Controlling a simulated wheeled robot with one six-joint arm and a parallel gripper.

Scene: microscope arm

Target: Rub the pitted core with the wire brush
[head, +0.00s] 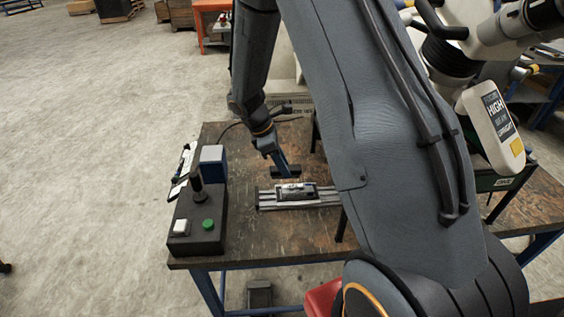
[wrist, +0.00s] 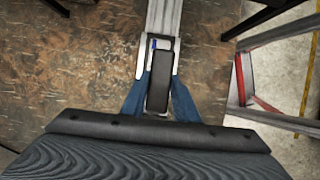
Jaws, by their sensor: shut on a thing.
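My gripper (head: 284,167) is over the work table, its blue fingers pointing down. It is shut on a dark, bar-shaped piece (head: 287,172), which looks like the back of the wire brush. In the wrist view this dark bar (wrist: 160,80) sits between the blue fingers, lined up with the metal rail (wrist: 163,17). A dark and silver piece (head: 295,192), probably the pitted core in its holder, lies on the rail just in front of the gripper. In the wrist view the bar covers most of the silver holder (wrist: 141,62). Bristles are hidden, and I cannot tell whether brush and core touch.
A black control box (head: 200,230) with a joystick, a white button and a green button (head: 208,224) stands at the table's left. My large arm link covers the table's middle right. A white microscope head (head: 490,110) hangs at the right. Bare tabletop (head: 275,236) lies in front.

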